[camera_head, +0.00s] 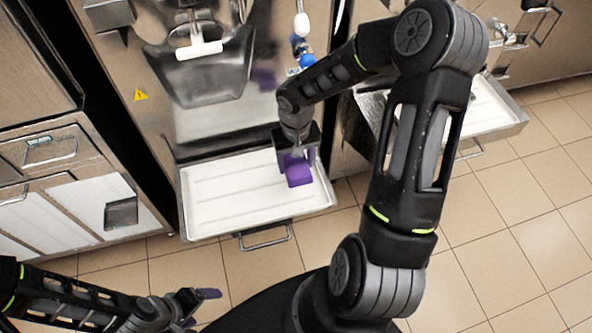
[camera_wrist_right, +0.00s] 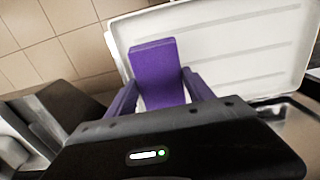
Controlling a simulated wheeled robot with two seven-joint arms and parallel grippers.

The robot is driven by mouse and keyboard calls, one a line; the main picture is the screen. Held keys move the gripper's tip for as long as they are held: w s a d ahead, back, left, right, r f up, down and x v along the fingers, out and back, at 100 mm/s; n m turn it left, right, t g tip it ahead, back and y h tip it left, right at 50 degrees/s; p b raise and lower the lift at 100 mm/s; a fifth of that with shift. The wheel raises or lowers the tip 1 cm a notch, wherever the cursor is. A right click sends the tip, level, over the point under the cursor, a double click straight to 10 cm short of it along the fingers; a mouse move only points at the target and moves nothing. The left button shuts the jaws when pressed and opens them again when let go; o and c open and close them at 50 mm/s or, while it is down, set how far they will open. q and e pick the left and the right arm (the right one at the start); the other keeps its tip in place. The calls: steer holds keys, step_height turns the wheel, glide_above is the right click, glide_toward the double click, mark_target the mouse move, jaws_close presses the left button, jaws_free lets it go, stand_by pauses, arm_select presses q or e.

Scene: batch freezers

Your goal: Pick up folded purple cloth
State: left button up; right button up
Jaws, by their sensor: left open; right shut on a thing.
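The folded purple cloth (camera_head: 299,175) is over the right part of the white tray (camera_head: 230,190) under the freezer spout. My right gripper (camera_head: 297,157) reaches down over the tray and is shut on the cloth. In the right wrist view the cloth (camera_wrist_right: 158,72) sits between the two purple fingers of my right gripper (camera_wrist_right: 163,95), its far end sticking out past them. I cannot tell whether the cloth touches the tray. My left gripper (camera_head: 200,302) is open and empty at the lower left, over the floor, well apart from the cloth.
The steel freezer front (camera_head: 225,110) rises behind the tray, with a dark steel chute (camera_head: 203,70) above it. A tray handle (camera_head: 264,237) juts out in front. White-fronted drawers (camera_head: 95,205) stand at left. A second tray (camera_head: 485,110) is at right. Tiled floor is clear in front.

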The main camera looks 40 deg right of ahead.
steer(key=shift+r, duration=1.4)
